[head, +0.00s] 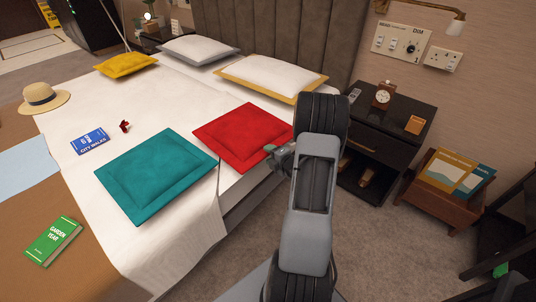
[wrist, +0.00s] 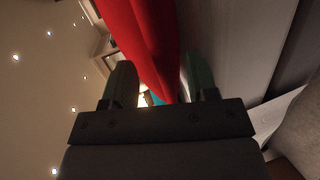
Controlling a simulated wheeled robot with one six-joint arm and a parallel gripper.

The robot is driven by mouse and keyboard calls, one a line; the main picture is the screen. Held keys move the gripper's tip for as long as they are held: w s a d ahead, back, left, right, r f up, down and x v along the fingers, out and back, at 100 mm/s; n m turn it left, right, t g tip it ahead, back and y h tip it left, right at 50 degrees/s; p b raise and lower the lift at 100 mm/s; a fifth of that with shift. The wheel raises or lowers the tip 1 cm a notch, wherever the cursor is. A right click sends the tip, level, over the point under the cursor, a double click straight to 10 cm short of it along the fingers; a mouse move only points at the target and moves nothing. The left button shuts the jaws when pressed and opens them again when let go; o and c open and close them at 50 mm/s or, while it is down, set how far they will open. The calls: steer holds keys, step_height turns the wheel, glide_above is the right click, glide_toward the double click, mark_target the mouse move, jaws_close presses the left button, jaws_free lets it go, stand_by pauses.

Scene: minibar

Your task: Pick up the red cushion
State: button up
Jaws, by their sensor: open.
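The red cushion (head: 240,135) lies flat on the white bed, near its right edge. My gripper (head: 273,152) is at the cushion's lower right edge in the head view. In the wrist view the red cushion (wrist: 148,40) reaches down between the two dark green fingers of my gripper (wrist: 160,75). The fingers are open, with one on each side of the cushion's edge. I cannot tell whether either finger touches it. My arm hides a little of the bed side behind it.
A teal cushion (head: 155,176) lies left of the red one. White pillows (head: 270,76) and a yellow cushion (head: 125,64) lie farther back. A dark nightstand (head: 392,135) with a clock (head: 383,95) stands right of my arm, by a wooden rack (head: 445,201). Carpet (head: 390,245) is clear in front.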

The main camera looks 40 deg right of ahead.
steer(key=p+v, duration=0.2)
steer(key=v, duration=1)
steer(key=shift+p, duration=0.4)
steer(key=shift+s+a, duration=0.1)
